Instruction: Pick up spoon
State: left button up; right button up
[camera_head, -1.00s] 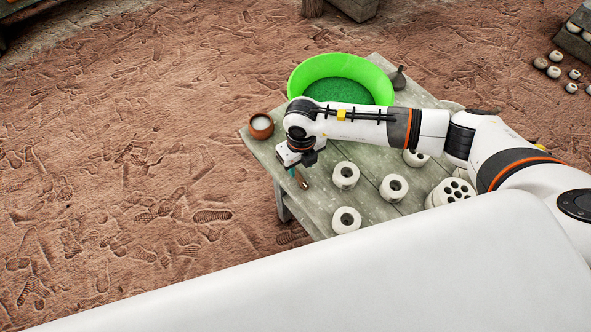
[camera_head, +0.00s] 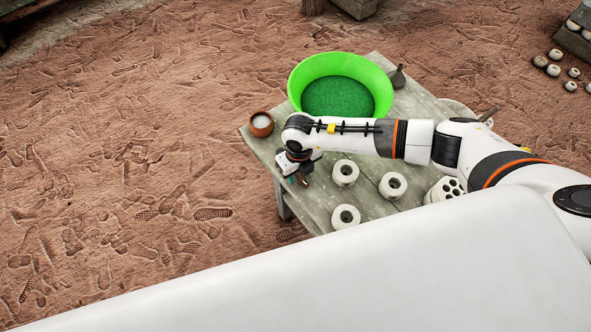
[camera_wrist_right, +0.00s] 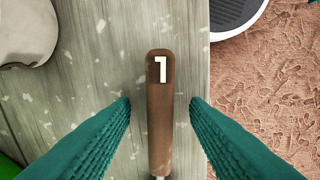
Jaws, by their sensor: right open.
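A brown handle (camera_wrist_right: 160,120), apparently the spoon's, lies on the grey wooden table (camera_wrist_right: 95,110) in the right wrist view. It bears a white "1" near its rounded end. Its other end runs off the bottom of the frame, so the bowl of the spoon is hidden. My right gripper (camera_wrist_right: 159,103) is open, with one teal ribbed finger on each side of the handle and a gap on both sides. In the head view, my right gripper (camera_head: 295,180) is low over the table's left corner, and the spoon is mostly hidden there. My left gripper does not show.
Several white ring-shaped pieces (camera_head: 346,217) stand on the table right of the gripper. A clay cup (camera_head: 261,132) with white contents is at the left edge. A large green basin (camera_head: 300,75) and a dark jug (camera_head: 398,84) stand farther back. Bare earth lies left.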

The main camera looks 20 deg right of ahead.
jog(key=shift+f, duration=0.1)
grip_shut()
dwell(0.3)
